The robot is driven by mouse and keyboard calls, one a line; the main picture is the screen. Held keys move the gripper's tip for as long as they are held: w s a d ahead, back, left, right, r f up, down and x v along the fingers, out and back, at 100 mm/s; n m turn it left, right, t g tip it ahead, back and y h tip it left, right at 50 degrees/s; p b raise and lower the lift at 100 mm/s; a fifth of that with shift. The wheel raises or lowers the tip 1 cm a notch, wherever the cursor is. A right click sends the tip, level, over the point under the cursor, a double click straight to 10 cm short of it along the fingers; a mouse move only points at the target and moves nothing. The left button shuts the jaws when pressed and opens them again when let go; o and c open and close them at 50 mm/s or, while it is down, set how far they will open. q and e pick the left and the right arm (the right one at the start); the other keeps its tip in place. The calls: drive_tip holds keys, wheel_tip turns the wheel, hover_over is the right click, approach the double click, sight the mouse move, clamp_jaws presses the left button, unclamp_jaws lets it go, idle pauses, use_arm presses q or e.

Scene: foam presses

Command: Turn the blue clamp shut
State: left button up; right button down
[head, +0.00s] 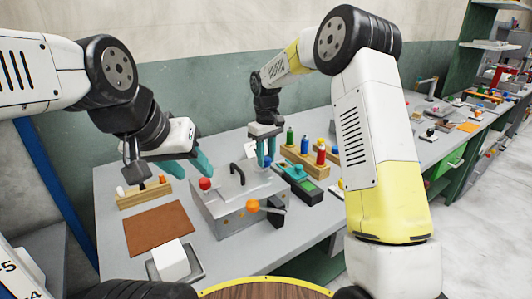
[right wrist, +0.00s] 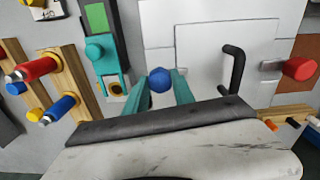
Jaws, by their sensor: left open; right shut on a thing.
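The blue clamp knob (right wrist: 161,79) shows in the right wrist view at the edge of the grey metal press (head: 228,213). My right gripper (right wrist: 163,86) has its teal fingers on both sides of the knob and is shut on it. In the head view the right gripper (head: 266,154) is at the far right of the press lid, and its fingers mostly hide the knob. My left gripper (head: 193,171) is open and empty, above and behind the red knob (head: 205,184) on the press's left side. An orange knob (head: 252,205) is at the front.
A black handle (head: 237,171) rises from the lid. A brown mat (head: 157,229), a white block (head: 171,260) in a tray and a wooden holder (head: 143,193) lie left.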

sight(266, 158)
drive_tip(key=shift+r+n, duration=0.1)
drive_tip(key=shift+n, duration=0.4)
drive_tip(key=c, duration=1.1)
unclamp_jaws()
drive_tip(key=shift+o, duration=0.2)
wheel_tip(266, 158, up, 8)
drive_tip(key=shift+f, duration=0.2)
drive_tip(key=shift+r, duration=0.1)
